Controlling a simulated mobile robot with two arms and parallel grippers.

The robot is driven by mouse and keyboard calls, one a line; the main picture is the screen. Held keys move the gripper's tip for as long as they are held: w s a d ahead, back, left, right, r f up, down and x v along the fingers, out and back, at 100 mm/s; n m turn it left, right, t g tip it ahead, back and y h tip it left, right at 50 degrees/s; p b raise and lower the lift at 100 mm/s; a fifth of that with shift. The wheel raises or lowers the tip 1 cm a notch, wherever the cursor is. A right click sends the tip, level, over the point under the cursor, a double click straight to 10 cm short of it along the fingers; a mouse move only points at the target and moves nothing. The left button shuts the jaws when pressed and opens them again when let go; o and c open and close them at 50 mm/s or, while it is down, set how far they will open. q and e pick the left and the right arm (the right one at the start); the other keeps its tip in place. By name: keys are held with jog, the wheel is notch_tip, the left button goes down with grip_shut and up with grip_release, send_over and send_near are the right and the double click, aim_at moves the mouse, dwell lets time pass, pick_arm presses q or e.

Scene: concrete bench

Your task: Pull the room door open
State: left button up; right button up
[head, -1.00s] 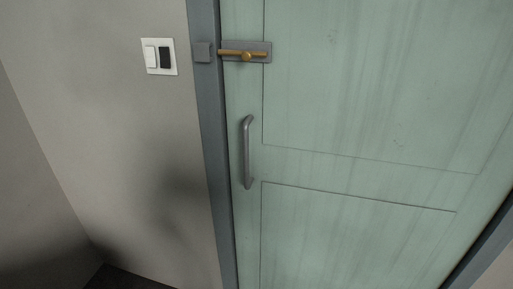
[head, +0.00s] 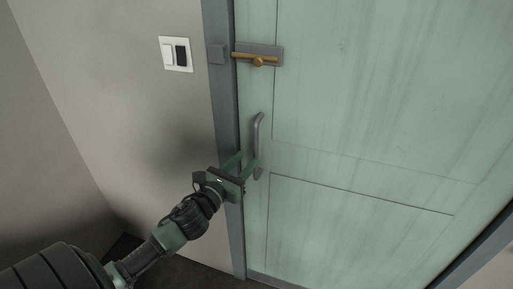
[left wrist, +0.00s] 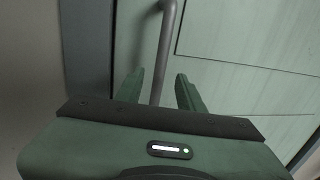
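The room door (head: 360,110) is pale green and stands shut in its grey frame in the head view. A grey vertical bar handle (head: 258,132) is on the door's left side. A brass bolt (head: 258,60) on a grey plate sits above it, near the frame's catch block. My left gripper (head: 246,163) is open at the handle's lower part. In the left wrist view the handle (left wrist: 163,55) runs down between the two spread fingers (left wrist: 160,88), closer to the left one. I cannot tell whether they touch it. My right gripper is not in view.
A light switch plate (head: 175,54) is on the grey wall (head: 110,90) left of the door. The grey door frame (head: 224,110) runs between them. Dark floor (head: 195,262) shows at the bottom.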

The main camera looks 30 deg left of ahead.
aim_at(254, 152)
pick_arm(q)
jog(key=w+p, duration=0.1)
jog(key=w, duration=0.5)
jog(key=shift+w+a, duration=0.1)
jog(key=shift+w, duration=0.05)
jog(key=shift+f, duration=0.1)
grip_shut()
dwell(1.2)
